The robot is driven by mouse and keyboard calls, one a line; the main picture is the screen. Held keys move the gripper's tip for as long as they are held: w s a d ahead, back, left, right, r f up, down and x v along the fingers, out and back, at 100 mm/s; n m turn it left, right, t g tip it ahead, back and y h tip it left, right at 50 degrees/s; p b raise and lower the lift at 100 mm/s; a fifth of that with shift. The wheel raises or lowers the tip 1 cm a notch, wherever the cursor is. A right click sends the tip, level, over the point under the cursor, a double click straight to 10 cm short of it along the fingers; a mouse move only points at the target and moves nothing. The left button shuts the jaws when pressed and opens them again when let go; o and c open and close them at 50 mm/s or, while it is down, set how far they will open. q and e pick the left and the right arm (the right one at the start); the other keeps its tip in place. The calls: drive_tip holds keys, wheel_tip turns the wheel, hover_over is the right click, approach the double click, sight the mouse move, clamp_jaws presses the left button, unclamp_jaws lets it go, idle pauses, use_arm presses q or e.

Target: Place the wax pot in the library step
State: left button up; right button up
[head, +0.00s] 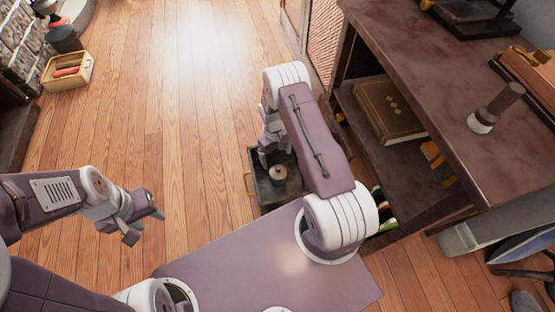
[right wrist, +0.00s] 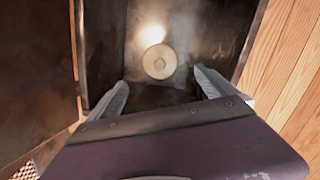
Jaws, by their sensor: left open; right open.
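A small round cream pot with a knob, which looks like the wax pot (head: 278,172), is inside a dark open-topped box (head: 291,198) on the floor. It also shows from above in the right wrist view (right wrist: 159,62). The box has a brass handle at its left; I cannot tell whether it is the library step. My right gripper (head: 265,150) is open above the box, partly hidden by my arm. In the right wrist view its fingers (right wrist: 160,92) are apart, with the pot beyond them and not between them. My left gripper (head: 146,222) is open and empty over the floor.
A dark table (head: 445,70) stands at the right, with a dark-handled object (head: 495,108) on top and a brown book (head: 389,110) on its shelf. A yellow crate (head: 68,72) sits at the far left. The wooden floor between is clear.

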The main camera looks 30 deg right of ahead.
drive_tip(key=s+a+r+m+t, duration=0.1)
drive_tip(key=a+r, duration=0.1)
drive_tip(key=r, duration=0.7)
drive_tip(key=s+a+r, duration=0.2)
drive_tip(key=r, duration=0.6)
drive_tip(key=s+a+r+m+t, duration=0.1)
drive_tip(key=s+a+r, duration=0.2)
drive_tip(key=s+r, duration=0.6)
drive_tip(key=s, duration=0.2)
drive_tip(key=shift+s+a+r+t, duration=0.2)
drive_tip(key=shift+s+a+t, duration=0.1)
drive_tip(key=shift+s, duration=0.1)
